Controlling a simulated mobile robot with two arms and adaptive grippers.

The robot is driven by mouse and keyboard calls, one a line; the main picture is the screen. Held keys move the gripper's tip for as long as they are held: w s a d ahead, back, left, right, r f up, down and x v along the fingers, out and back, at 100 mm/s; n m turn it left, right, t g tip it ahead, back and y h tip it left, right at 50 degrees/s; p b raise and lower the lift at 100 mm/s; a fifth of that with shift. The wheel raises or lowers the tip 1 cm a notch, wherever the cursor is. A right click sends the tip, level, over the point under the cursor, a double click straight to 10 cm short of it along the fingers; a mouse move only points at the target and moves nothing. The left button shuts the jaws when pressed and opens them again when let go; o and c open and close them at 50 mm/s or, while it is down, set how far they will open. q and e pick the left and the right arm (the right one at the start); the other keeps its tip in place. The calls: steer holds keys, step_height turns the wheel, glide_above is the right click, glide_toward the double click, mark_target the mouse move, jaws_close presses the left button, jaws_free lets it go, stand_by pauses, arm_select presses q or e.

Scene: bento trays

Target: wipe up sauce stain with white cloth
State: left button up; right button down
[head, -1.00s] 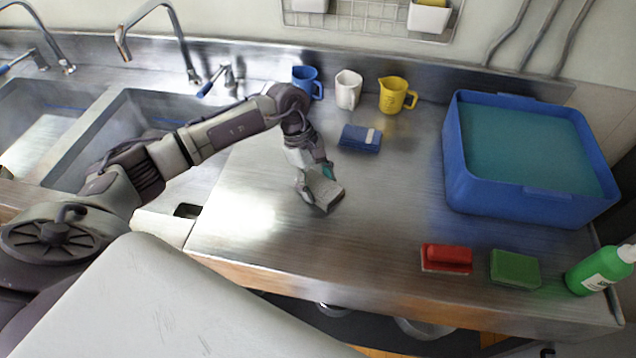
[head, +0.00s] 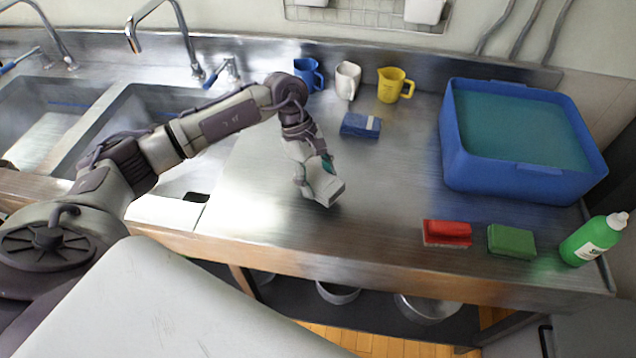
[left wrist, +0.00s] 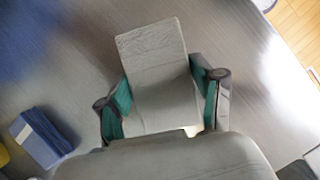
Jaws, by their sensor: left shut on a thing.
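My left gripper (head: 316,176) is shut on a folded white cloth (head: 327,191). It is over the steel counter, left of the blue tub. In the left wrist view, the pale block-like cloth (left wrist: 155,65) sits between the two green-padded fingers of the gripper (left wrist: 163,98) and sticks out past them. I cannot tell whether the cloth touches the counter. I see no clear sauce stain on the visible counter; the spot under the cloth is hidden. My right gripper is not in view.
A blue sponge (head: 360,125) lies behind the cloth, with blue, white and yellow mugs (head: 391,86) beyond. A large blue tub (head: 520,181), red sponge (head: 447,232), green sponge (head: 512,241) and green bottle (head: 592,240) stand right. Sinks are left. The counter's middle is clear.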

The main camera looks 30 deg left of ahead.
arm_select(q)
steer(key=shift+w+r+p, duration=0.1)
steer(key=shift+r+p, duration=0.2)
steer(key=shift+r, duration=0.65)
step_height(320, 180, up, 2)
steer(key=shift+r+p, duration=0.2)
steer(key=shift+p, duration=0.25)
steer(key=shift+r, duration=0.3)
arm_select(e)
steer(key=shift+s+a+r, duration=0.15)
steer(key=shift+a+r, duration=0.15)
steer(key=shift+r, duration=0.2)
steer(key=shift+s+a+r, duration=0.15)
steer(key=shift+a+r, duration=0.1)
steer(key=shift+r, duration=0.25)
